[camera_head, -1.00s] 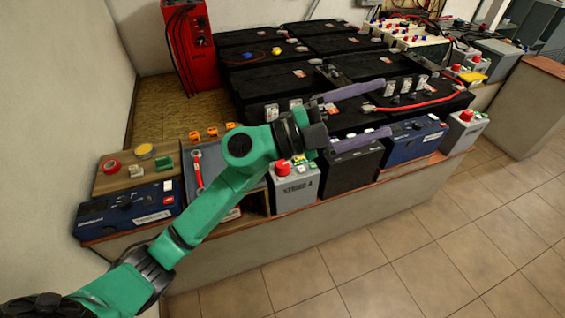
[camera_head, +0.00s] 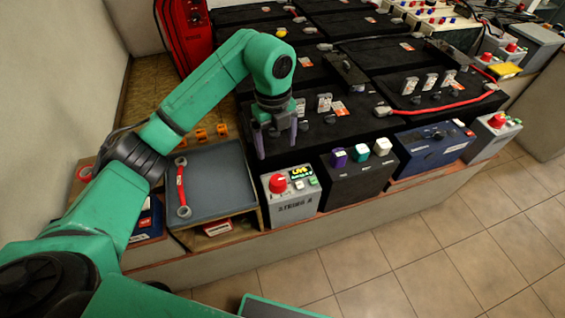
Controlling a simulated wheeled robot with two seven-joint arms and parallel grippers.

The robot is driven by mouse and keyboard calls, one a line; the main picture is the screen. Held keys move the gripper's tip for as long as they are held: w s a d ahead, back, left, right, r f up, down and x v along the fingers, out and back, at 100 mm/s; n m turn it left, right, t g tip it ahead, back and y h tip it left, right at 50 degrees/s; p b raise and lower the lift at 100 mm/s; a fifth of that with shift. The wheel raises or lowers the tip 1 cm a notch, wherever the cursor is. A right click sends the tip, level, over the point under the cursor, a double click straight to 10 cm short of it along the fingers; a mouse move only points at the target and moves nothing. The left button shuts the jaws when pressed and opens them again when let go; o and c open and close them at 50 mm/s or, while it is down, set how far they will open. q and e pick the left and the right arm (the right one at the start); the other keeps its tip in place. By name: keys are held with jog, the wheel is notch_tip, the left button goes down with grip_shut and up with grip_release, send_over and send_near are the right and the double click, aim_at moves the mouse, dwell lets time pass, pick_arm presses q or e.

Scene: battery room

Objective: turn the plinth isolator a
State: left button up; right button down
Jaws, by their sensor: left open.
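Plinth isolator a is a grey box (camera_head: 290,208) marked STRING A at the front edge of the plinth. It has a red round knob (camera_head: 278,183) on top and a small lit display (camera_head: 300,173) reading LIVE beside it. My left gripper (camera_head: 276,152) points down with its two purple fingers apart and empty. In the picture it is just above and behind the red knob, apart from it. The knob is in plain sight. My right gripper is not in view.
A grey tray (camera_head: 225,185) with a red-handled wrench (camera_head: 181,190) lies left of the isolator. A black box (camera_head: 355,182) with purple, white and green caps stands at its right. Black batteries (camera_head: 330,125) fill the space behind. Another red-knobbed grey box (camera_head: 492,138) stands far right.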

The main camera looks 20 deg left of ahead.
aim_at(278, 180)
pick_arm(q)
jog(key=f, duration=0.2)
jog(key=s+f, duration=0.2)
jog(key=f, duration=0.1)
jog(key=shift+s+d+f, duration=0.1)
jog(key=shift+f, duration=0.2)
jog(key=shift+w+f, duration=0.15)
jog(key=shift+f, duration=0.5)
jog(key=shift+w+f, duration=0.15)
jog(key=shift+f, duration=0.45)
notch_tip(278, 180, down, 4)
jog(key=shift+w+d+f, duration=0.1)
jog(key=shift+f, duration=0.35)
jog(key=shift+c, duration=0.9)
jog(key=c, duration=1.2)
jog(key=shift+w, duration=0.1)
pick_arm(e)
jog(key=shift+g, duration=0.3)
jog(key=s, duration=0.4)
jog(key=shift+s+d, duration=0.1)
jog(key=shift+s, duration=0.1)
